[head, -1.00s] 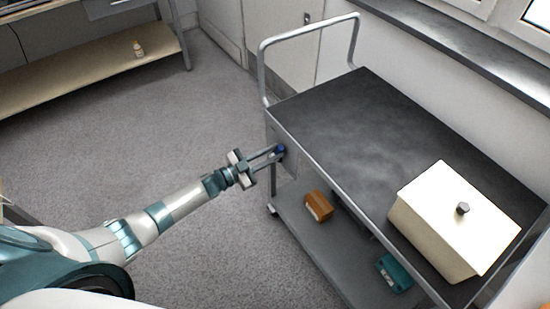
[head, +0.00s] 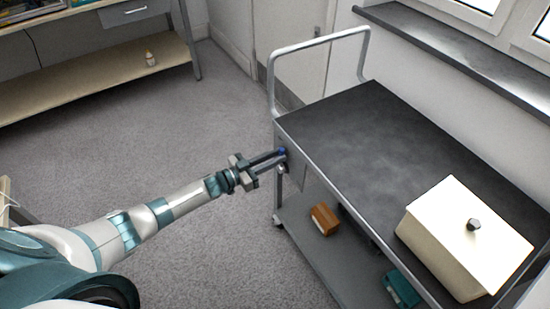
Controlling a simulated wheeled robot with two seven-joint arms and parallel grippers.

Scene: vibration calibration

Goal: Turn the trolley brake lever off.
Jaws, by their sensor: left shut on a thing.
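The trolley (head: 385,122) stands at the right with a dark top and a grey tubular push handle (head: 318,43) at its far left end. The brake lever (head: 283,151) shows as a small blue tip on the trolley's left side, just below the top's edge. My left gripper (head: 280,155) reaches in from the left and is shut on the brake lever. Its fingers hide most of the lever, so I cannot tell its exact angle. My right gripper is not in view.
A cream box with a grey knob (head: 460,235) stands on the trolley top. An orange-brown box (head: 325,218) and a teal box (head: 402,289) lie on the lower shelf. A bench with a small bottle (head: 150,59) is at the upper left. The floor between is clear.

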